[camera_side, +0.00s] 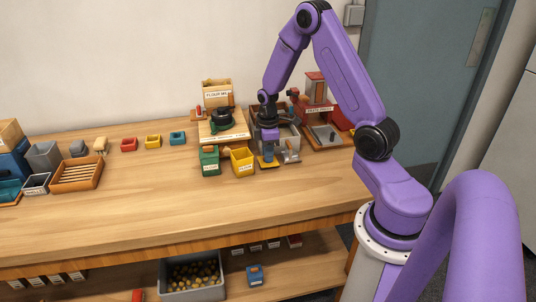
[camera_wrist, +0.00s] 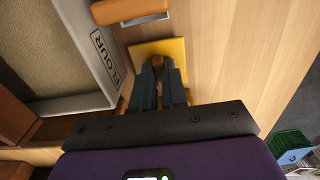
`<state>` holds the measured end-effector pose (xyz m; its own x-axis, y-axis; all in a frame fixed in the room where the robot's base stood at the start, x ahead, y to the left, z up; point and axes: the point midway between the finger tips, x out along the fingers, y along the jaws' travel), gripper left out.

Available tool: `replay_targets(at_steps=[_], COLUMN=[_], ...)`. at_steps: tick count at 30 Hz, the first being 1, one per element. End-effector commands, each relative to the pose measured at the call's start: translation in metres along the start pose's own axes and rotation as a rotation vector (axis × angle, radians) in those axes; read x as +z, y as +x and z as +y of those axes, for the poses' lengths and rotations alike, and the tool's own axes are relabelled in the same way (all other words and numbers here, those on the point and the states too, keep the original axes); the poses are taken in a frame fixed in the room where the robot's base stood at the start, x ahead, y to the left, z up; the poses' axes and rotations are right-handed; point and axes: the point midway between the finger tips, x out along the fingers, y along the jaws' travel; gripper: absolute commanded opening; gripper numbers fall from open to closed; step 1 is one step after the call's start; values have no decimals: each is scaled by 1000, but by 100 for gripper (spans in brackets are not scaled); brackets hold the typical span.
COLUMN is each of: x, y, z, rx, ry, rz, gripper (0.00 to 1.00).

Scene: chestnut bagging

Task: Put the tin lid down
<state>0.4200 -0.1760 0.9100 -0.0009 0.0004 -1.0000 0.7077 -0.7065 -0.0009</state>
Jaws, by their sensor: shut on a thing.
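The tin lid is a flat yellow square (camera_wrist: 172,48) with a small brown knob (camera_wrist: 186,92) in the wrist view. My gripper (camera_wrist: 160,68) is shut on the knob, with its dark fingers on either side of it. In the side view the yellow lid (camera_side: 268,165) shows under my gripper (camera_side: 268,156), low over the wooden worktop, in front of a grey tin (camera_side: 291,143). In the wrist view a grey tin (camera_wrist: 88,104) labelled FLOUR, filled with beige stuff, lies to the left of the lid. I cannot tell whether the lid touches the worktop.
A yellow bin (camera_side: 242,161) and a green bin (camera_side: 209,162) stand left of my gripper. A grey item (camera_side: 291,156) lies close on its right. The front worktop (camera_side: 200,205) is clear.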

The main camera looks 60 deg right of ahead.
Motion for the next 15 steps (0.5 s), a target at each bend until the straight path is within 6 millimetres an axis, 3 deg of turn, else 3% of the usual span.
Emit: replay_targets(at_steps=[14,15], x=[0,0], y=[8,8], z=[0,0], rx=[0,1], ry=[0,1], rz=[0,1], gripper=[0,22])
